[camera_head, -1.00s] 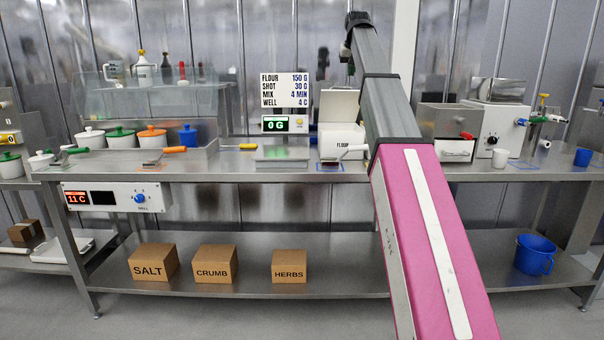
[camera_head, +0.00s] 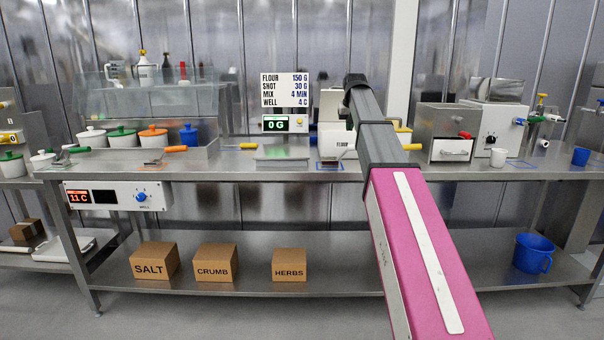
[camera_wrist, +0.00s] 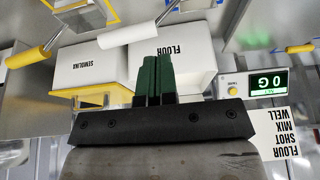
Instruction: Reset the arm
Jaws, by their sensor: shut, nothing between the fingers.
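My gripper (camera_wrist: 155,80) shows in the wrist view as two dark green fingers pressed together, with nothing between them. That view is upside down. The fingers overlap the white FLOUR box (camera_wrist: 190,70), and I cannot tell the gap between them. The head view does not show the fingers; my grey and pink arm reaches over the bench and hides part of the FLOUR box (camera_head: 330,141).
A SEMOLINA box (camera_wrist: 95,68) stands beside FLOUR. White-handled (camera_wrist: 127,33) and yellow-handled (camera_wrist: 28,57) tools lie in front of them. A scale display (camera_head: 275,124) reads 0 G. Lidded pots (camera_head: 122,137) stand left, a machine (camera_head: 492,128) right.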

